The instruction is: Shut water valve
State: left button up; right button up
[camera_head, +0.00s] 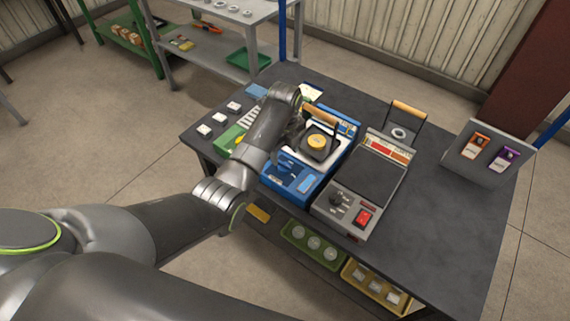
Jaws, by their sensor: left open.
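My left arm reaches over the table from the left, and its gripper (298,128) points down beside the blue unit. The jaws are small and partly hidden by the wrist; they are open, with nothing seen between them. The blue unit (318,183) has a dark round-topped part with a yellow disc (317,141), an orange-brown handle bar (320,114) behind it, and a small blue fitting (306,184) at its front. I cannot tell for certain which part is the water valve. My right gripper is out of view.
A grey unit (375,178) with a black knob and red switch (364,217) stands to the right on the dark table (450,225). A stand with orange and purple items (479,152) is at the far right. Green and yellow trays sit below. The table's right front is clear.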

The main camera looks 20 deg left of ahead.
aim_at(285, 165)
pick_arm(q)
notch_tip(285, 165, down, 6)
jog(key=shift+f, duration=0.25)
jog(key=c, duration=1)
